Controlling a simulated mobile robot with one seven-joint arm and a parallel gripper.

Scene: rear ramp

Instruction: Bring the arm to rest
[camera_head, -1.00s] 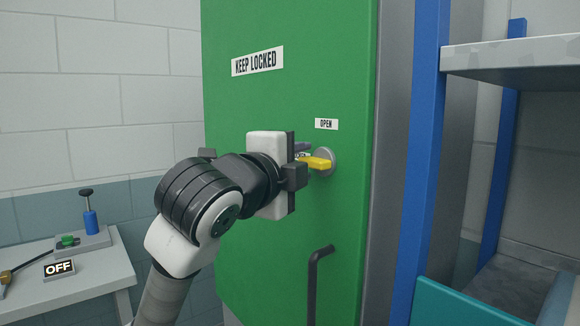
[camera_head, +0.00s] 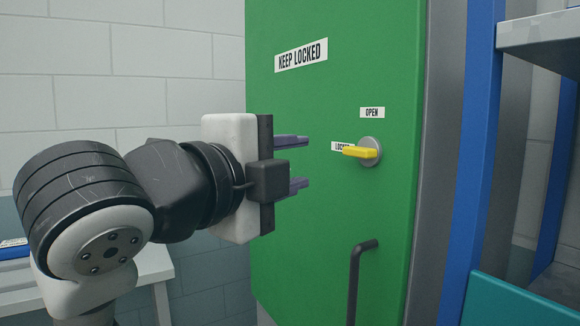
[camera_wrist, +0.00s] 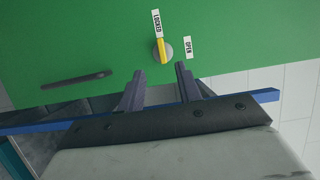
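My gripper (camera_head: 297,163) is in front of the green door (camera_head: 345,215), left of the yellow lock handle (camera_head: 360,151). Its two purple-grey fingers are spread apart with nothing between them. The yellow handle sits on a round grey plate and points left toward the LOCKED label (camera_head: 339,147); the OPEN label (camera_head: 372,113) is above it. In the wrist view, the yellow handle (camera_wrist: 162,50) lies beyond the open fingers (camera_wrist: 158,90), apart from them, and points at the LOCKED label (camera_wrist: 156,23).
A dark bar handle (camera_head: 355,280) is on the door below the lock. A blue post (camera_head: 475,150) and grey shelf (camera_head: 540,36) stand to the right, with a teal panel (camera_head: 505,300) low down. A pale table (camera_head: 150,265) is at lower left, partly behind my arm.

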